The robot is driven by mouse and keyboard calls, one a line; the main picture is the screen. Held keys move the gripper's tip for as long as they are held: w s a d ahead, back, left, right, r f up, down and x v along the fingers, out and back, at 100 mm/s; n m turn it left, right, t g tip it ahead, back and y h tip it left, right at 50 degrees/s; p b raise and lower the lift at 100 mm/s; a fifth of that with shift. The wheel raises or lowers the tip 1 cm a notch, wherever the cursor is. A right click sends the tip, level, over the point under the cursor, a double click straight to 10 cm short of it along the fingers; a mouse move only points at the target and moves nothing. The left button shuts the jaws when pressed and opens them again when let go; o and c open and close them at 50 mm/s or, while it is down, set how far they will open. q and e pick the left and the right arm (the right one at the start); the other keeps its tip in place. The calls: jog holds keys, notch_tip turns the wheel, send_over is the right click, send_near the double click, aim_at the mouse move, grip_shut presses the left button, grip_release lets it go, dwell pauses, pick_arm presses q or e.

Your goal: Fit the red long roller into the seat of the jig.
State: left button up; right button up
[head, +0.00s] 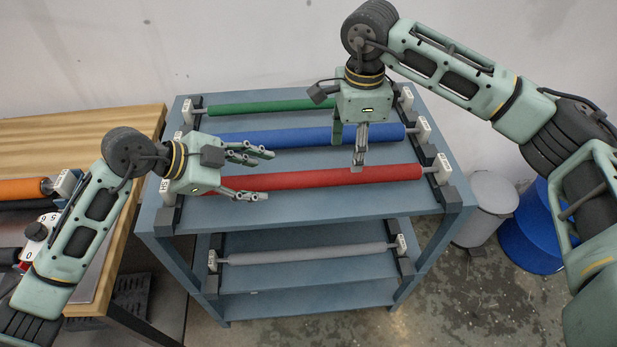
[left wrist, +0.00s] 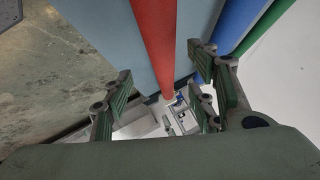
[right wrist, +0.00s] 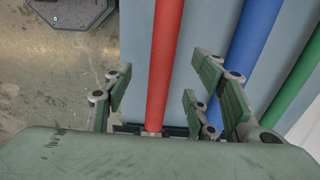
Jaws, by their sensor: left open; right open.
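The red long roller (head: 320,180) lies on the front of the blue-grey rack's top shelf, its right end at a white labelled holder (head: 443,170). My left gripper (head: 266,174) is open near the roller's left part. In the left wrist view the roller (left wrist: 155,45) runs between the spread fingers, not gripped. The roller's left end is partly hidden by my left gripper. I cannot clearly identify the jig or its seat.
A blue roller (head: 290,136) and a green roller (head: 260,107) lie behind the red one. A grey roller (head: 300,253) lies on the lower shelf. A wooden table (head: 60,140) at left carries an orange roller (head: 20,189). A blue drum (head: 535,225) stands right.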

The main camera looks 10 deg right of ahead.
aim_at(275, 179)
pick_arm(q)
jog(key=shift+w+d+f, duration=0.15)
jog(key=shift+w+f, duration=0.1)
pick_arm(e)
jog(key=shift+w+f, duration=0.2)
jog(key=shift+f, duration=0.2)
pick_arm(q)
jog(key=x, duration=0.6)
pick_arm(e)
notch_tip(275, 179, down, 6)
jog(key=shift+r, duration=0.1)
pick_arm(q)
jog(key=shift+x, duration=0.75)
pick_arm(e)
jog(key=shift+f, duration=0.8)
pick_arm(q)
grip_shut()
pick_arm(e)
grip_shut()
pick_arm(q)
jog(key=shift+r, duration=0.1)
pick_arm(e)
jog(key=shift+r, duration=0.1)
